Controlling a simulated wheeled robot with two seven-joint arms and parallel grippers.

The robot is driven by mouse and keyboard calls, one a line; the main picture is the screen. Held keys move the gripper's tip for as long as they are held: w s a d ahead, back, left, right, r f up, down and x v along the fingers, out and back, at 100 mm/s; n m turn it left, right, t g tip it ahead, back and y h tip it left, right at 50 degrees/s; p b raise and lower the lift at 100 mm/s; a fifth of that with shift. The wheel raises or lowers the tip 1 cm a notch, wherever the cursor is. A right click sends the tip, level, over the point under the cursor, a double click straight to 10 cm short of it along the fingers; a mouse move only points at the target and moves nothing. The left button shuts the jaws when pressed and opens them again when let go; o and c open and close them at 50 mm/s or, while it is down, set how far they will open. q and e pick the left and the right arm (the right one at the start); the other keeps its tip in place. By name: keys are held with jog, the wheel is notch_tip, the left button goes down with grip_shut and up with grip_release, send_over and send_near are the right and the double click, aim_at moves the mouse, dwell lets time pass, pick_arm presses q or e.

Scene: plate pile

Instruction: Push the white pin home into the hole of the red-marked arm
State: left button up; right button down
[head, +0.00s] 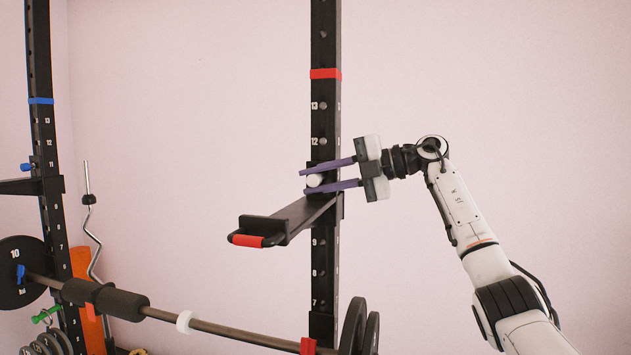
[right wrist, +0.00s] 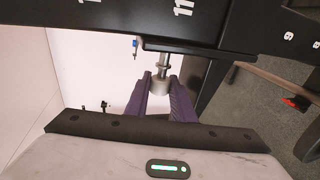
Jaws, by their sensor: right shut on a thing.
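The white pin (head: 314,180) sits at the black upright (head: 324,110) beside the inner end of the red-marked arm (head: 300,218). My right gripper (head: 305,182) has its purple fingers on either side of the pin's white head, shut on it. In the right wrist view the pin's pale head (right wrist: 160,88) lies between the fingertips (right wrist: 160,79). A length of its metal shaft shows between the head and the black bracket. The shaft's far end and the hole are hidden. The arm juts out level, with a red band near its tip. My left gripper is not in view.
A loaded barbell (head: 225,328) runs low across the front. A second upright (head: 45,130) with blue marks and a blue pin (head: 26,166) stands at the left. An orange panel (head: 86,285) and a bent bar stand behind it.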

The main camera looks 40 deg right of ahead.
jog(key=shift+w+d, duration=0.25)
jog(key=shift+d, duration=0.25)
jog(key=shift+w+d, duration=0.2)
jog(key=shift+d, duration=0.25)
jog(key=c, duration=1.4)
grip_release()
jog(key=shift+c, duration=0.2)
jog(key=v, duration=1)
jog(key=shift+s+d, duration=0.1)
